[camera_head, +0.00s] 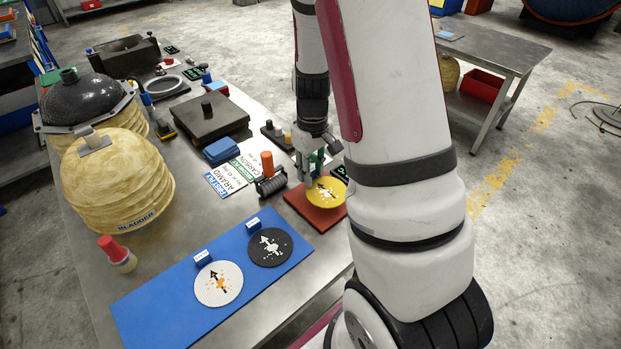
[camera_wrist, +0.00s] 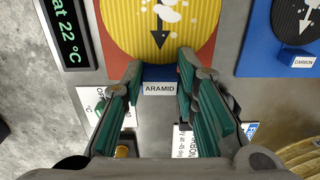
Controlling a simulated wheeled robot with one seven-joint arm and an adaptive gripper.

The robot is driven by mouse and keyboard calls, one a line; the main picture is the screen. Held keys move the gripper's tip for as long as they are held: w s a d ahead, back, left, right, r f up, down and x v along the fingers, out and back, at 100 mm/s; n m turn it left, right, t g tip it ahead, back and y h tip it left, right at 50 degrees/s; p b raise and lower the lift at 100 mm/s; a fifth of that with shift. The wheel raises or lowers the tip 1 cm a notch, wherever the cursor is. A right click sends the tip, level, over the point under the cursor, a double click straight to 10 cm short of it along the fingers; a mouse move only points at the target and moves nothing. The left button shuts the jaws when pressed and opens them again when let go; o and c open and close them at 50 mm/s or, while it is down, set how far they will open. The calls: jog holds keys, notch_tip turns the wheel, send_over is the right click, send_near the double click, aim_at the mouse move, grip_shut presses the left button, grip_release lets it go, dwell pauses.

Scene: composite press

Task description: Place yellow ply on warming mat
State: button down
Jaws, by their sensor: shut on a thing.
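The yellow ply (camera_head: 325,190) is a round disc with a white mark and black arrow. It is over the red-brown warming mat (camera_head: 318,218) near the table's right edge; I cannot tell whether it touches it. In the wrist view the ply (camera_wrist: 140,40) covers most of the mat (camera_wrist: 205,57) that shows. A blue tab labelled ARAMID (camera_wrist: 159,76) stands at its near edge. My gripper (camera_head: 311,170) is above the ply's far edge. In the wrist view its green-padded fingers (camera_wrist: 160,70) are shut on the tab from both sides.
A blue board (camera_head: 170,310) holds a white ply (camera_head: 218,284) and a black ply (camera_head: 270,247). A black spool-like tool (camera_head: 270,185) and label cards (camera_head: 226,178) lie left of the mat. A display (camera_wrist: 68,35) reading 22 °C is beside the mat.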

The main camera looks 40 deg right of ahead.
jog(key=shift+w+d, duration=0.1)
jog(key=shift+w, duration=0.25)
jog(key=shift+f, duration=1.8)
jog(key=shift+f, duration=0.1)
jog(key=c, duration=1.2)
grip_release()
jog(key=shift+c, duration=0.2)
